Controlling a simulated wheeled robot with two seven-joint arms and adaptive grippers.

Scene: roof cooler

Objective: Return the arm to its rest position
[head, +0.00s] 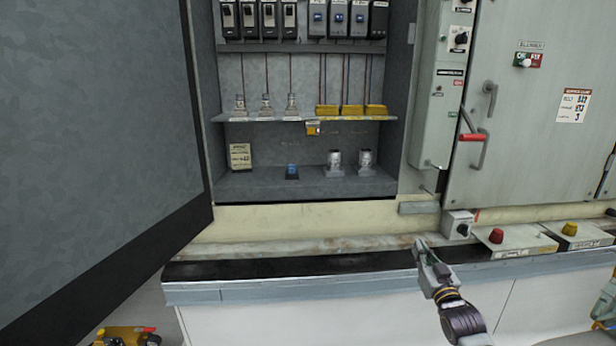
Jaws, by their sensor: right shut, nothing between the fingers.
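My right gripper (421,249) is in the lower right of the head view, with its arm coming up from the bottom edge. It is shut with nothing between its fingers. It is in front of the dark ledge (290,268), to the left of a small grey switch box (458,225). I cannot tell whether its tips touch anything. My left gripper does not show clearly.
An open grey door (90,130) fills the left side. The open cabinet (300,188) holds breakers and several small parts on shelves. A lever with a red grip (472,137) sits on the right panel. Two button boxes (512,241) (578,236) stand at right.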

